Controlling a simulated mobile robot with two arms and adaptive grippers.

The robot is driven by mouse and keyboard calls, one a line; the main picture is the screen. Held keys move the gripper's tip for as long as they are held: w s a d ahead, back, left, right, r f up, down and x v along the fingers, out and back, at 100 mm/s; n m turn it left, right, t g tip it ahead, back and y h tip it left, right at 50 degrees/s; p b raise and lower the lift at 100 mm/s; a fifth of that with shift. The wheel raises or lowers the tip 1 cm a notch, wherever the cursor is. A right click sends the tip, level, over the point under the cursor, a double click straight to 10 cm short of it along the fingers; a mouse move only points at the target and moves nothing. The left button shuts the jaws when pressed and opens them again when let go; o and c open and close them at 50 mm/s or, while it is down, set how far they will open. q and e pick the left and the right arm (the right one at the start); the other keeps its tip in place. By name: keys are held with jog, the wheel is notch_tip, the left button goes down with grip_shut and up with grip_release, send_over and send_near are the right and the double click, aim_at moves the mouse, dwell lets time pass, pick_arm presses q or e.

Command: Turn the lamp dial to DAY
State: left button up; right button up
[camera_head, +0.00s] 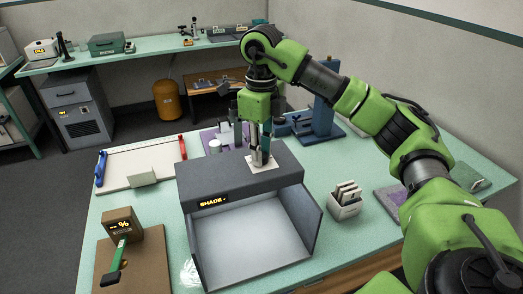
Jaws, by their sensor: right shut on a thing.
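The grey light booth (240,175) stands on the table with its pale inside lit. A small display (213,200) on its front reads SHADE. A white plate (259,166) lies on the booth's top. My right gripper (260,157) points straight down over this plate and is shut on the lamp dial there. The fingers hide most of the dial, so I cannot read its setting from its face. My left gripper is not in view.
A holder with cards (346,200) stands right of the booth. A brown box with a % display (122,224) and a green-handled tool (115,262) are at the left. A white board (140,165) lies behind them. A blue stand (322,110) rises behind the booth.

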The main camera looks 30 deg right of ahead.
jog(key=o, duration=1.1)
jog(key=shift+o, duration=0.2)
notch_tip(320, 180, up, 12)
dwell(0.4)
